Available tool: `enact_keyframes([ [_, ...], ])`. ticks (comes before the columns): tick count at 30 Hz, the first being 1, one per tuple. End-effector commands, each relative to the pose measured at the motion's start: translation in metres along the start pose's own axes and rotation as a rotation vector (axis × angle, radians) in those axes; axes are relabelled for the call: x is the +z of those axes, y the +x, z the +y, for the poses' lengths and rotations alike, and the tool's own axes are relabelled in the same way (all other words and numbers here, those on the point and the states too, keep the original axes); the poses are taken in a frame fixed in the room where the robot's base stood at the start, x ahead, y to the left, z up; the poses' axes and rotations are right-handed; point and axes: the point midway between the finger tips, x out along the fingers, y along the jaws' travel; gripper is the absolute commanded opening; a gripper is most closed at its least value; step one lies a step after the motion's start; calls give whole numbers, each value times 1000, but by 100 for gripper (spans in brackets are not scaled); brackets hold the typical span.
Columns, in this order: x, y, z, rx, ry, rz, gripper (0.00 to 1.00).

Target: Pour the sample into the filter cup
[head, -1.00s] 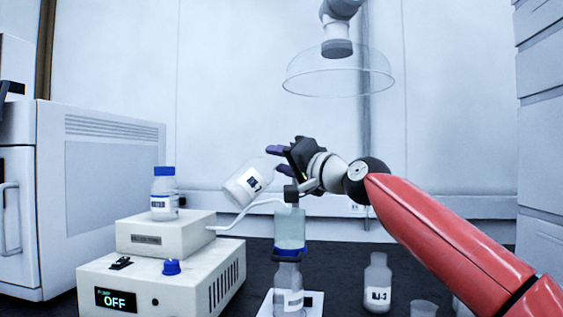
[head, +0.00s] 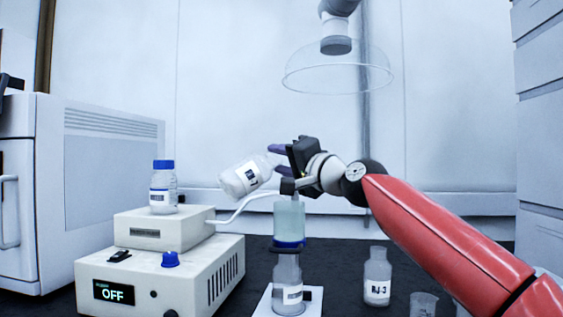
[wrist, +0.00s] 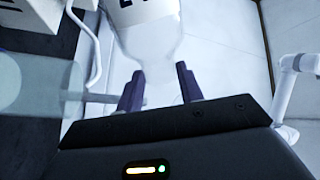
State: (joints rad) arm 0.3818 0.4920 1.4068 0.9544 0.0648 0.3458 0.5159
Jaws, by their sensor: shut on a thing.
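My gripper (head: 277,161) is shut on the neck of a clear sample bottle (head: 243,178) with a white label. The bottle is tilted close to horizontal, its neck at the upper right and its base at the lower left. In the wrist view, the bottle (wrist: 148,40) has its neck between the purple fingers (wrist: 160,88). Whether liquid is leaving the bottle cannot be told.
A pump (head: 130,283) reading OFF stands at the left, with a box and a blue-capped bottle (head: 163,190) on it. A white tube (head: 240,208) runs toward the cup. A labelled bottle (head: 377,278) and a beaker (head: 423,304) stand at the right.

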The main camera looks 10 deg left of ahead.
Motion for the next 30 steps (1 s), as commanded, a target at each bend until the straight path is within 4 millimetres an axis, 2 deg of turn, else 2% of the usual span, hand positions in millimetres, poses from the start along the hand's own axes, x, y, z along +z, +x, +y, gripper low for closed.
enact_keyframes([
  [30, 2, -2, 9, -1, 103, 21, 0],
])
